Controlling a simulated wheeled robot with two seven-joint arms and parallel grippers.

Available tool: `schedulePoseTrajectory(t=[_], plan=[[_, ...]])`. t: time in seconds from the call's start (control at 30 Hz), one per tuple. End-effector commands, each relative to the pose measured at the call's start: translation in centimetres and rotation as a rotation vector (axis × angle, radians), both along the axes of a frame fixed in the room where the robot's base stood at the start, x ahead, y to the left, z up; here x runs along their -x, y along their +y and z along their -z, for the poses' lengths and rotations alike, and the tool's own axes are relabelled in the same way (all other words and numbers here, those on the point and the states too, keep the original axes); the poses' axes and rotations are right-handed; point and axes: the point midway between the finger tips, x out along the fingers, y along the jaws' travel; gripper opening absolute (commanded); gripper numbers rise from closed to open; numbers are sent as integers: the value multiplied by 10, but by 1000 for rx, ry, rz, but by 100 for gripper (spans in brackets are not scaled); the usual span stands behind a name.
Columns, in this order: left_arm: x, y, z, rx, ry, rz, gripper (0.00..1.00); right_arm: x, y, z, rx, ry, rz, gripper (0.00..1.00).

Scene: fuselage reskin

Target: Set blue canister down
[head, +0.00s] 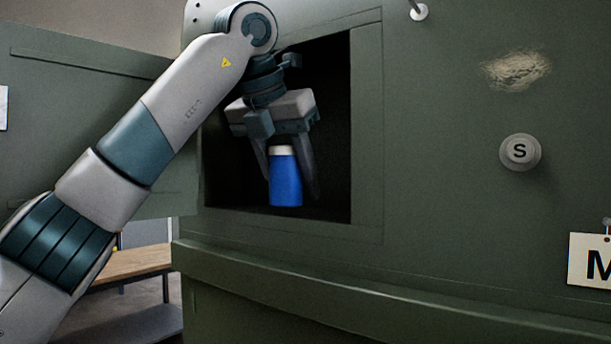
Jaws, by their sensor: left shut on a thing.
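The blue canister (286,184) with a white top stands upright inside the square opening in the green fuselage. Its base appears at or just above the floor of the opening; I cannot tell if it touches. My left gripper (289,180) points down into the opening, with one finger on each side of the canister, shut on it. The canister's top lies between the fingers. My right gripper is not in view.
The opening's frame (367,150) bounds the dark compartment closely. A wooden bench (130,263) shows at lower left.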

Motion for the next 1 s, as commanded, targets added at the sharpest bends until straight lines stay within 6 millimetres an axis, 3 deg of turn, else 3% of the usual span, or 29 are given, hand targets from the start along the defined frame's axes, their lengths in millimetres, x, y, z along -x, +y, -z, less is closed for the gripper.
schedulePoseTrajectory(t=[0.47,0.83,1.0], plan=[[-6,-4,-1,0,-1,0,18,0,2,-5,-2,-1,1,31],[-39,-21,-3,1,2,-1,18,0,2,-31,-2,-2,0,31],[-39,-21,11,0,0,1,18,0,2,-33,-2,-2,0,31]])
